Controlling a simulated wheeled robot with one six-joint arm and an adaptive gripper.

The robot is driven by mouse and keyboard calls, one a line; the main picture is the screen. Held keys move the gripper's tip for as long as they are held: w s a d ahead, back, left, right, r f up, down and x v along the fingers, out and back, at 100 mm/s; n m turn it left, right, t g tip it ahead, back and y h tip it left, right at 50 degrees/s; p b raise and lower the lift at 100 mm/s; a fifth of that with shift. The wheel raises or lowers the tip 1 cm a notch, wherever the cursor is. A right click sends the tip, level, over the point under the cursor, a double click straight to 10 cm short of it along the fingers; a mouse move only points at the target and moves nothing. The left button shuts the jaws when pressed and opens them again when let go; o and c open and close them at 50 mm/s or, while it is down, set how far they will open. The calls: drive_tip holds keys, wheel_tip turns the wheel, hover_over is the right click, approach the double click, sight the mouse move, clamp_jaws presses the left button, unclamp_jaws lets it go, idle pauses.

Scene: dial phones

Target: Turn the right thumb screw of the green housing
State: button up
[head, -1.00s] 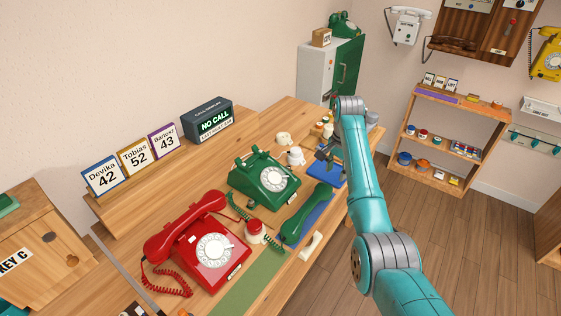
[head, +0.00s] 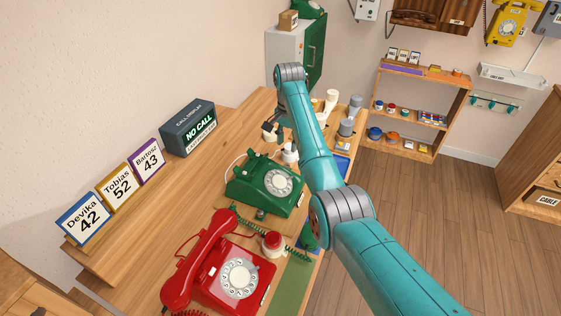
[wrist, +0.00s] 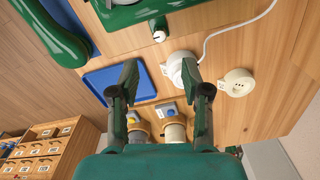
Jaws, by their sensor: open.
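The green housing is the body of the green dial phone (head: 262,188), which stands mid-desk in the head view. Its edge (wrist: 125,14) shows at the top of the wrist view. A small knob with a white face (wrist: 159,36) sits at that edge and looks like a thumb screw; I cannot tell if it is the right one. My gripper (wrist: 160,72) is open and empty, with its fingertips apart from the housing and the knob. In the head view my gripper (head: 277,132) is behind the green phone, partly hidden by my arm.
A white round fitting (wrist: 181,68) with a cable lies near one fingertip, with a cream disc (wrist: 238,82) beside it. A blue tray (wrist: 108,82) and the green handset (wrist: 58,30) are at the left. A red phone (head: 225,270) stands in front of the green one.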

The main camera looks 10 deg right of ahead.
sight(287, 165)
wheel_tip(287, 165, down, 10)
idle(0.5)
clamp_jaws()
